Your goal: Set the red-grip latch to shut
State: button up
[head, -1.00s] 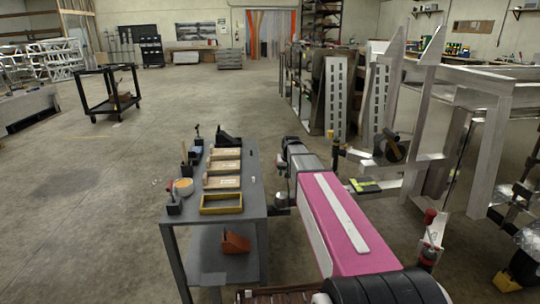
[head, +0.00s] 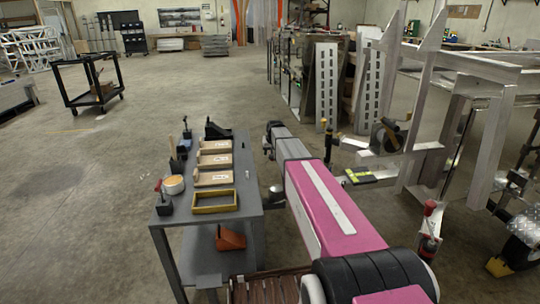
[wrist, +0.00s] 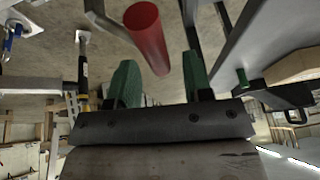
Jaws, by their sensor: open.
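In the wrist view the latch's red grip (wrist: 148,38) is a thick red cylinder slanting down from the top edge. Its lower end shows between the two green finger pads of my gripper (wrist: 160,76). The pads stand apart with space on both sides of the grip, so my gripper is open and not clamped on it. I cannot tell how deep the grip lies between them. The latch's body and its position are not clear. In the head view my gripper cannot be made out beyond my pink and grey arm.
A grey cart (head: 243,203) with wooden boxes and a yellow tray (head: 214,208) stands left of my arm. The aluminium trailer frame (head: 492,130) is on the right, with an upright red-topped item (head: 430,208) near it. Open floor lies at the left.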

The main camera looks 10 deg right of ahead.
jog(key=shift+x, duration=1)
grip_shut()
